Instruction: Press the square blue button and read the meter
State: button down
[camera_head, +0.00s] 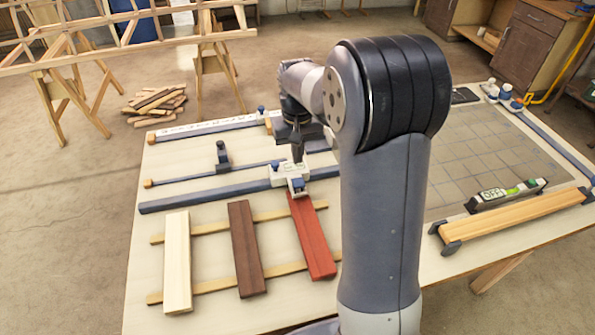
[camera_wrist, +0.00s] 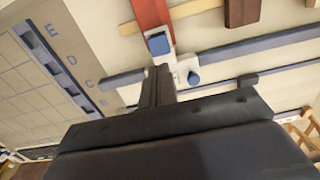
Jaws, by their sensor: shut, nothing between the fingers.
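The square blue button (camera_wrist: 158,43) sits on a white block at the end of the red lath (camera_wrist: 150,12); it also shows in the head view (camera_head: 297,182). My gripper (camera_wrist: 159,70) is shut and empty. Its fingertips appear just beside the button in the wrist view, and I cannot tell whether they touch the block.
A round blue knob (camera_wrist: 193,79) on a white slider is close beside my fingers, on a blue-grey rail (camera_head: 205,198). A pale lath (camera_head: 177,262) and a brown lath (camera_head: 246,250) lie on cross strips. A gridded board (camera_head: 470,150) fills the table's right side.

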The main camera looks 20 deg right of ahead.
aim_at(298, 183)
notch_tip(298, 183, down, 7)
jog(key=shift+f+p, duration=0.1)
jog(key=shift+p, duration=0.45)
jog(key=shift+f, duration=0.1)
jog(key=shift+f+b, duration=0.7)
jog(key=shift+s+f, duration=0.15)
jog(key=shift+s, duration=0.05)
jog(key=shift+s+f, duration=0.1)
jog(key=shift+f, duration=0.05)
jog(key=shift+r+p, duration=0.35)
jog(key=shift+r, duration=0.25)
notch_tip(298, 183, up, 14)
jog(key=shift+w+p, duration=0.25)
jog(key=shift+p, duration=0.05)
